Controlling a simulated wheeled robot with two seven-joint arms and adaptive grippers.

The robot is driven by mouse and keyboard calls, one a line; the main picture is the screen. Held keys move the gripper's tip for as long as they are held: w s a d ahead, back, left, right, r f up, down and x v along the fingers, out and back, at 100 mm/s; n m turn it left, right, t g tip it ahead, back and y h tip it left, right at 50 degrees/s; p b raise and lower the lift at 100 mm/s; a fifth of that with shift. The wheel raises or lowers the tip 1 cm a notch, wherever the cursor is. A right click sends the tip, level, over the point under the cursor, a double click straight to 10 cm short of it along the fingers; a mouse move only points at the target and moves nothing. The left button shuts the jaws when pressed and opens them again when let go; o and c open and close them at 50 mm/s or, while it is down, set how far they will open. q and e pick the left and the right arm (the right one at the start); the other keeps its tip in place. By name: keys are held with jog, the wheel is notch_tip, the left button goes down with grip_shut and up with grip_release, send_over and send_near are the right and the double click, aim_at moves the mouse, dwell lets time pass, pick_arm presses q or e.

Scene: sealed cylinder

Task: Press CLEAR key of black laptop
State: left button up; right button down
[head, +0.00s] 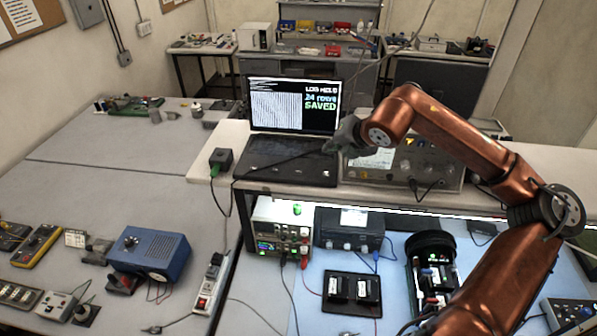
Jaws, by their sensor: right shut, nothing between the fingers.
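The black laptop (262,160) stands open on the raised white shelf. Its lit screen (277,104) shows rows of small text and larger words that seem to read "LOG HELD", "24 rows" and "SAVED". Small pale marks lie near the front right of its keyboard deck; single key labels are too small to read. My right gripper (330,147) comes in from the right and is shut and empty. Its tip is over the right rear part of the keyboard deck and hides some of it. I cannot tell whether it touches a key. My left gripper is not in view.
A grey bench instrument (409,172) with knobs stands right of the laptop, under my right arm. A small black box (221,158) with a green plug is left of it. Below are a power supply (282,237) and a blue radio-like box (149,250).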

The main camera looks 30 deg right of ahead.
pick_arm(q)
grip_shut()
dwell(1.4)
